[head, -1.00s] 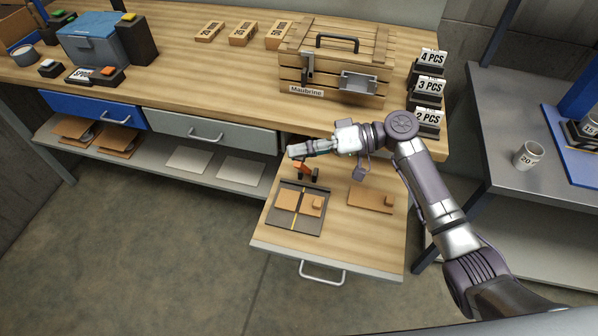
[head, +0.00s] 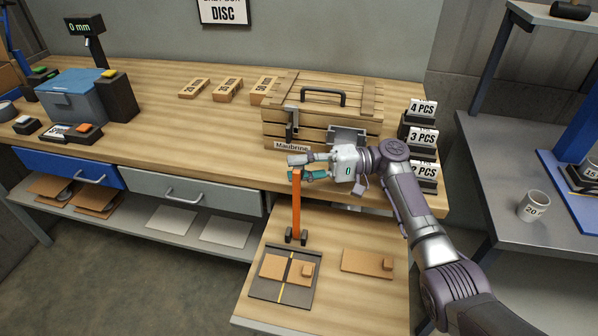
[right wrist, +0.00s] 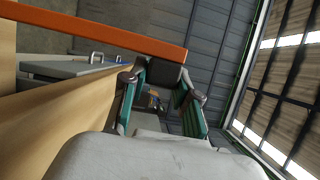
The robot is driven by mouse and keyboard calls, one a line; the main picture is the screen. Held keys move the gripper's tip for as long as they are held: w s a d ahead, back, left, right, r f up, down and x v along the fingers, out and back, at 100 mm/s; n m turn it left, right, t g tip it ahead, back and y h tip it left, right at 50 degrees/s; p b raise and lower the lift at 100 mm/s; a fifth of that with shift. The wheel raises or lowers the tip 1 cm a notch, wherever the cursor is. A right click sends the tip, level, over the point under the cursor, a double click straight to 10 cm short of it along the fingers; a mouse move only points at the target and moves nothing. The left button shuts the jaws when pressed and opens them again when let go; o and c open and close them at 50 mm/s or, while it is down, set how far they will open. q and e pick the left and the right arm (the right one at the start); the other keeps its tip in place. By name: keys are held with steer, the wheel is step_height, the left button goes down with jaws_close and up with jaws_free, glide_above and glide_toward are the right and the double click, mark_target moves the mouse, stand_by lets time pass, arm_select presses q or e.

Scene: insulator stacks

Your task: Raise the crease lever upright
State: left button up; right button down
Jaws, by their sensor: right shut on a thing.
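The orange crease lever (head: 296,208) stands close to upright on its small black base (head: 296,236), behind the dark creasing plate (head: 270,295) on the pulled-out board. My right gripper (head: 298,168) is shut on the lever's top end. In the right wrist view, the orange lever (right wrist: 100,33) crosses the upper left, and its dark end (right wrist: 166,73) lies between the fingers of the right gripper (right wrist: 162,85). A flat cardboard piece (head: 282,270) lies on the plate across the yellow line. My left gripper is out of view.
The wooden crate (head: 322,115) stands on the bench close behind my right gripper. Number signs (head: 422,138) stand at the bench's right end. Another cardboard piece (head: 366,262) lies on the pulled-out board (head: 345,300). A grey side table with a mug (head: 533,206) is at right.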

stand_by(0.4)
steer(key=c, duration=0.8)
jaws_free()
steer(key=shift+c, duration=0.2)
